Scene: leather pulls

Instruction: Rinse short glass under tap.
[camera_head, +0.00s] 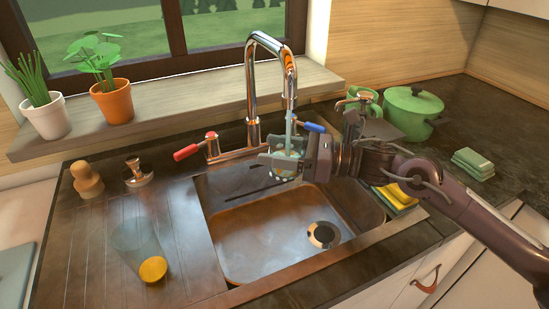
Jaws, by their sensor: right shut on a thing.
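The short glass (284,172) is clear and hangs over the sink's back edge, held between the jaws of my right gripper (286,155). The gripper is shut on it, and its jaws hide part of the glass. The chrome tap (251,95) arches above, with its spout end over the glass. A thin pale-blue stream of water (289,125) runs from the spout down to the glass. The tap has a red handle (187,152) on the left and a blue handle (314,127) on the right. My left gripper is out of view.
A clear tall glass (135,240) and a yellow round thing (153,269) are on the drainboard. Sponges (398,196) lie right of the sink. A green pot (412,107) stands behind my right arm.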

